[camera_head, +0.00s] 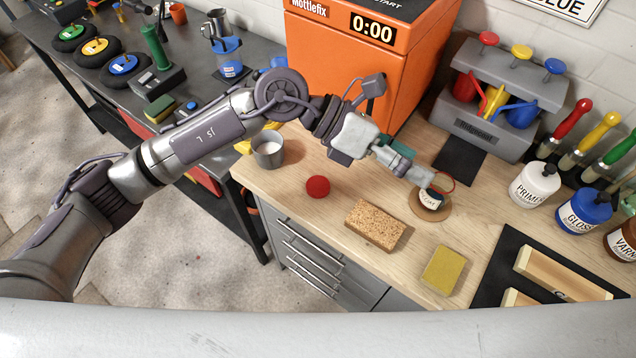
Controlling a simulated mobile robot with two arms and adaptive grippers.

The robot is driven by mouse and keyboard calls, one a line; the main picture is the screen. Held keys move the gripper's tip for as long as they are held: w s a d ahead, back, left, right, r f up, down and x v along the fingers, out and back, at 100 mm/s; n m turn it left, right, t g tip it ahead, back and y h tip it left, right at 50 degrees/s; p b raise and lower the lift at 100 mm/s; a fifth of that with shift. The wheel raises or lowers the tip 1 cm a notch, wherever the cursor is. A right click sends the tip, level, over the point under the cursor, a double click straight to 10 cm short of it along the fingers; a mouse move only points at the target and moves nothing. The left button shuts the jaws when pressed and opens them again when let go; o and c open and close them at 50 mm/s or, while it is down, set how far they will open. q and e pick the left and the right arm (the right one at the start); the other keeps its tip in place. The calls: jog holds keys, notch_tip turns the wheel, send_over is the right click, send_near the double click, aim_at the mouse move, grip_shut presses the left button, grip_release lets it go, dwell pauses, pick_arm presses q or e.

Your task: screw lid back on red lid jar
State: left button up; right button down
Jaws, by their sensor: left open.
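A small jar (431,200) with a pale label and dark front stands on a round cork coaster (420,212) on the wooden bench. A thin red ring (450,187) shows at its top; I cannot tell whether it is a rim or part of a lid. A round red piece (318,187), perhaps the lid, lies on the bench left of the jar. My left gripper (427,181) is open, its fingertips at the jar's top and partly covering it. I cannot tell if they touch it. My right gripper is not in view.
A cork block (375,224) and a yellow sponge (441,270) lie in front of the jar. A grey cup (268,152) stands at the left edge. An orange machine (345,60), a grey can rack (500,100) and paint bottles (535,186) stand behind and right.

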pick_arm(q)
jog(key=w+a+f+m+t+y, duration=0.1)
jog(key=w+a+f+t+y, duration=0.1)
jog(key=w+a+y, duration=0.3)
jog(key=w+a+f+m+t+y, duration=0.1)
jog(key=w+a+f+y, duration=0.3)
jog(key=a, duration=0.6)
jog(key=shift+w+a+t+y, duration=0.35)
jog(key=shift+w+t+y, duration=0.3)
jog(key=shift+y, duration=0.45)
jog(key=shift+s+f, duration=0.1)
jog(key=shift+f, duration=0.1)
jog(key=p, duration=0.2)
send_over(314, 182)
notch_tip(314, 182, down, 8)
jog(key=shift+f, duration=0.15)
jog(key=shift+p, duration=0.35)
